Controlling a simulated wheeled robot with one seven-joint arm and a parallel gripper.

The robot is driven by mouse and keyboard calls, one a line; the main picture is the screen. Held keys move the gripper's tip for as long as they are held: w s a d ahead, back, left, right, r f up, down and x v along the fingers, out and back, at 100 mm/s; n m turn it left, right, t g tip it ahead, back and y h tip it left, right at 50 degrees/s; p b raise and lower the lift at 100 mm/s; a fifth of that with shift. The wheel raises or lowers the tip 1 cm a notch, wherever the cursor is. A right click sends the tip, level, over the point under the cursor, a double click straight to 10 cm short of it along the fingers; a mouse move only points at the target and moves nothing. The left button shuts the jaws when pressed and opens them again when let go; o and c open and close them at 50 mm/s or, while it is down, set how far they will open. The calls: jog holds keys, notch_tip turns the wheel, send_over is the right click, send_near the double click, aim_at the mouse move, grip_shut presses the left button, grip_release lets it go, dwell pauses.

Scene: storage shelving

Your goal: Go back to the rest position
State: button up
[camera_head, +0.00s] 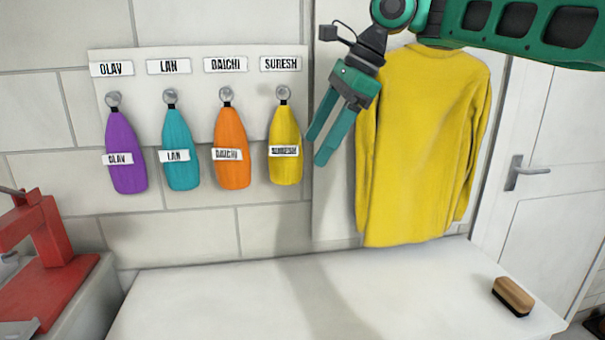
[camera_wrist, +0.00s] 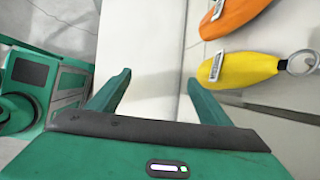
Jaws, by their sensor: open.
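My green gripper (camera_head: 327,139) hangs in front of the wall, between the yellow tagged pouch (camera_head: 285,150) and the yellow long-sleeved shirt (camera_head: 418,150). Its two fingers point down and to the left. In the wrist view my gripper (camera_wrist: 157,88) has its fingers wide apart with nothing between them. The yellow pouch also shows in the wrist view (camera_wrist: 245,68), to the right of the fingers and apart from them. My forearm crosses the top right of the head view, above the shirt.
Purple (camera_head: 126,150), teal (camera_head: 179,150) and orange (camera_head: 230,150) pouches hang on hooks under name labels. A white table (camera_head: 230,300) lies below, mostly clear. A wooden brush (camera_head: 513,296) lies at its right. A red device (camera_head: 50,255) stands left. A door (camera_head: 545,160) is at right.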

jog(key=s+d+f+n+h, duration=0.2)
jog(key=s+d+f, duration=0.2)
jog(key=d+f, duration=0.5)
jog(key=s+d+f+n+h, duration=0.2)
jog(key=s+d+f+n, duration=0.3)
jog(key=d, duration=0.8)
jog(key=s+d+f+n, duration=0.1)
jog(key=s+d+f, duration=0.3)
jog(key=s, duration=0.3)
jog(key=s+d+f+g, duration=0.1)
jog(key=s+d+f, duration=0.4)
jog(key=s+d, duration=0.1)
jog(key=s+d+f+n+h, duration=0.1)
jog(key=s+d+f, duration=0.4)
jog(key=s, duration=0.4)
jog(key=shift+f+n+g, duration=0.15)
jog(key=shift+n+g, duration=0.15)
jog(key=shift+w+f, duration=0.25)
jog(key=shift+w, duration=0.4)
